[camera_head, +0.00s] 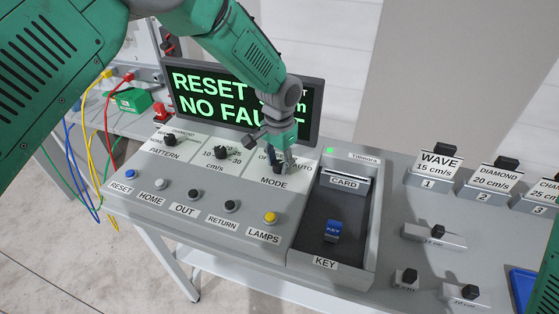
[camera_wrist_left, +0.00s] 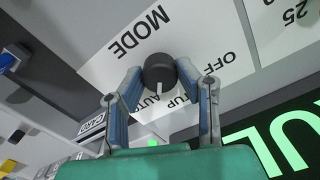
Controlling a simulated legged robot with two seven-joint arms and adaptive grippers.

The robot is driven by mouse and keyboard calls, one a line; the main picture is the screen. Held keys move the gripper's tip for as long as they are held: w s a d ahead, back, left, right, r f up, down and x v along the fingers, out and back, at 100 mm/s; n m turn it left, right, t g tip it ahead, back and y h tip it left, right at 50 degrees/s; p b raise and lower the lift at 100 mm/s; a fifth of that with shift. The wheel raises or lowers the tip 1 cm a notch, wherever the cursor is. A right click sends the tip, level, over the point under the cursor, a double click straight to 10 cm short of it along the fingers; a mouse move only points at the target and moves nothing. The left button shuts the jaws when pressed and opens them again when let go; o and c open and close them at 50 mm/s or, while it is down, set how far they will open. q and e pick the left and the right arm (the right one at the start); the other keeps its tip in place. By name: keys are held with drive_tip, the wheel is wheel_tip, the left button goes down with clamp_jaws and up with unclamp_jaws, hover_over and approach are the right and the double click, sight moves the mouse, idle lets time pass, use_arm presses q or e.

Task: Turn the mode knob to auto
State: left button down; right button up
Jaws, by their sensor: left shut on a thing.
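The mode knob (camera_wrist_left: 159,70) is a round black knob on a white label plate (camera_wrist_left: 135,50) marked MODE, OFF, AUTO and a partly hidden word ending in UP. Its white pointer mark faces the gripper, toward the gap between UP and AUTO. My left gripper (camera_wrist_left: 160,80) is shut on the knob, one blue-grey finger on each side. In the head view, my left gripper (camera_head: 279,165) reaches down onto the MODE plate at the console's right rear and mostly hides the knob.
The screen (camera_head: 240,100) behind the gripper reads RESET and NO FAULT, partly covered by my arm. Pattern knob (camera_head: 170,140) and speed knob (camera_head: 221,152) stand to the left. A tray (camera_head: 372,215) with a blue key (camera_head: 333,231) lies to the right.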

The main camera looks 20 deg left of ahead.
sight(280, 162)
use_arm(q)
drive_tip(key=shift+w+r+m, duration=0.2)
drive_tip(key=shift+m, duration=0.4)
drive_tip(key=c, duration=1.2)
unclamp_jaws()
drive_tip(key=shift+f, duration=0.1)
wheel_tip(280, 162, up, 12)
drive_tip(key=shift+f, duration=0.1)
